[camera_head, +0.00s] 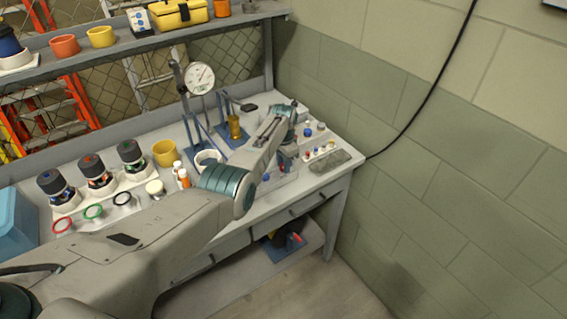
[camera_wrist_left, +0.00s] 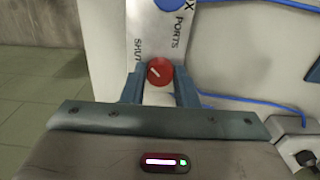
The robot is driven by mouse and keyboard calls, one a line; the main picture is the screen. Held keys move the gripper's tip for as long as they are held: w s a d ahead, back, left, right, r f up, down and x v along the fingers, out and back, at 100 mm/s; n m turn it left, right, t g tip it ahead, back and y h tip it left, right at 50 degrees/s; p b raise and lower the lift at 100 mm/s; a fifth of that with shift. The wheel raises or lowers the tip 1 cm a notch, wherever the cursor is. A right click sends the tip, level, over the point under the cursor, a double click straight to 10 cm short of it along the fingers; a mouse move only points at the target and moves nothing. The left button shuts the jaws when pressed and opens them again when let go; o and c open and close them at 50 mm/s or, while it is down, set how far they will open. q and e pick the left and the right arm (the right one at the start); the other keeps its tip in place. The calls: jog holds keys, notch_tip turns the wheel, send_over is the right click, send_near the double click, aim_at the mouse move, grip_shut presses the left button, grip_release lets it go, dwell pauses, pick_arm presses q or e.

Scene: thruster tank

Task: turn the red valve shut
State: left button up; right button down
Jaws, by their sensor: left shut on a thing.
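The red valve (camera_wrist_left: 160,71) is a round knob with a white pointer line on a white panel (camera_wrist_left: 148,28). The line slants from upper left to lower right. The panel carries the words "SHUT" and "PORTS". In the left wrist view, the two blue-grey fingers of my left gripper (camera_wrist_left: 160,88) stand on either side of the knob, shut on it. In the head view my left gripper (camera_head: 286,155) is at the right end of the bench; the arm and gripper hide the valve there. My right gripper is not in view.
A blue knob (camera_wrist_left: 170,4) sits farther up the panel, and a blue hose (camera_wrist_left: 245,103) runs at its right. On the bench (camera_head: 325,178) stand a dial gauge (camera_head: 201,78), a yellow cup (camera_head: 165,153), several dark-capped bottles and coloured rings. A grey block wall (camera_head: 440,200) is at right.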

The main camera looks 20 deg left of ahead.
pick_arm(q)
jog(key=shift+w+r, duration=0.1)
jog(key=shift+r, duration=0.05)
dwell(0.3)
jog(key=o, duration=1)
notch_tip(320, 180, up, 11)
jog(key=b, duration=0.1)
jog(key=shift+b, duration=0.4)
jog(key=shift+f, duration=0.25)
